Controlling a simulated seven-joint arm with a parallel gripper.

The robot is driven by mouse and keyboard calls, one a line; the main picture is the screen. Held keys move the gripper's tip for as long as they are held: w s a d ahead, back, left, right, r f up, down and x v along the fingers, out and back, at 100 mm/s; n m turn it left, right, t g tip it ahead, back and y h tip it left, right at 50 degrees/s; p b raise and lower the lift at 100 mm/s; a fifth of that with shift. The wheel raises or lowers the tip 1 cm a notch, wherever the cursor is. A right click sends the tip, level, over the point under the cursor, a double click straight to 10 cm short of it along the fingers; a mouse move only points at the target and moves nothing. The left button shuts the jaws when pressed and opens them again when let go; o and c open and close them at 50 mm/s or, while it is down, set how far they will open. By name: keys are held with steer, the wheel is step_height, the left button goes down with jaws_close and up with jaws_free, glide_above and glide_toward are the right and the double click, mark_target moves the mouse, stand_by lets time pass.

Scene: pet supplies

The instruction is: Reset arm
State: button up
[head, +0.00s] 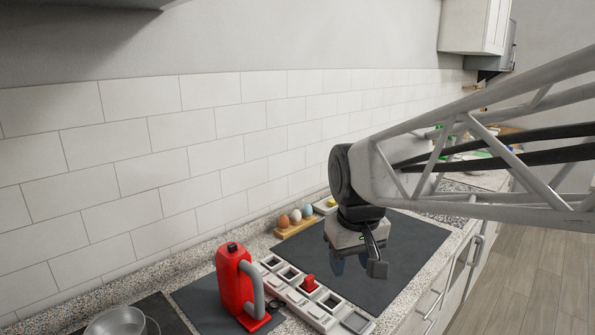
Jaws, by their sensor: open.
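My gripper (351,264) hangs from the pale lattice arm, pointing down over the large dark mat (412,247). Its jaws are open, and no object shows between them. The fingertips are small and partly dark against the mat. My gripper is apart from the objects on the counter, to the right of the egg holder and above and behind the light compartment tray.
A red jug (231,285) with a grey handle stands left of the compartment tray (322,313), which holds a red piece (309,284). A wooden egg holder (295,228) stands by the wall. A metal pot (116,323) is front left. Bare mat lies right of the gripper.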

steer(key=s+d+f+m, duration=0.1)
steer(key=s+d+f, duration=0.2)
steer(key=s, duration=0.4)
steer(key=s+d+f+m+t, duration=0.1)
steer(key=s+d+f+m, duration=0.1)
steer(key=s+d, duration=0.4)
steer(key=shift+s+f+m, duration=0.3)
steer(key=shift+s+f, duration=0.15)
steer(key=shift+s, duration=0.35)
